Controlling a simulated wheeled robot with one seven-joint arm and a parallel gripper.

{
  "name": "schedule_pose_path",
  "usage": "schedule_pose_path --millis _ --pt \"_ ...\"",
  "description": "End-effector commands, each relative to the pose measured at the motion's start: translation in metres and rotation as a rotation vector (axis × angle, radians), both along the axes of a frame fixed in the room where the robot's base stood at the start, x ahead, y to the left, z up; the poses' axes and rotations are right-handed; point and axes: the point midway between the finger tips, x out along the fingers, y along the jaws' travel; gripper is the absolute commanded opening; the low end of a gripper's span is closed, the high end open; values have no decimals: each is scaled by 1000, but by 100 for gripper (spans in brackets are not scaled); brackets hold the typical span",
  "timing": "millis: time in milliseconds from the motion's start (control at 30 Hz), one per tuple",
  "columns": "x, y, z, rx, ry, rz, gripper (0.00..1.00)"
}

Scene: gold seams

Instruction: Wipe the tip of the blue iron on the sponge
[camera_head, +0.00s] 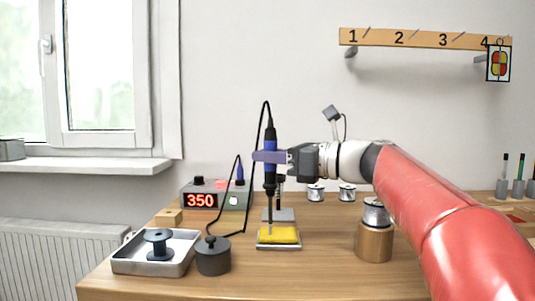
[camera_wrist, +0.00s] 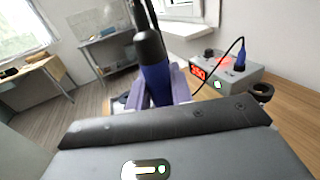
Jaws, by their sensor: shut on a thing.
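The blue iron (camera_head: 270,148) has a blue and black handle and hangs upright, tip down, with its cord rising from the top. My gripper (camera_head: 268,157) is shut on its handle. The iron also shows between the jaws in the wrist view (camera_wrist: 155,75). The yellow sponge (camera_head: 279,235) lies in a grey holder (camera_head: 278,248) on the table. The iron's lower end is in front of or over the sponge in the head view; I cannot tell whether the tip touches it. The tip is hidden in the wrist view.
A station (camera_head: 214,196) reading 350 stands behind left, its cord looping near the sponge. A metal tray (camera_head: 180,265) with a dark spool and a dark lidded pot (camera_head: 213,256) stand left. A solder spool on a wooden block (camera_head: 374,243) stands right. Smaller spools (camera_head: 316,193) stand behind.

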Motion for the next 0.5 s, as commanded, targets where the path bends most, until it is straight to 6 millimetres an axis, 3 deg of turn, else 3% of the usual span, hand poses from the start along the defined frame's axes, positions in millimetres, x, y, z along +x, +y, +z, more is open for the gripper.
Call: schedule_pose_path --millis 500 --pt "0 -19 0 -1 0 -2 0"
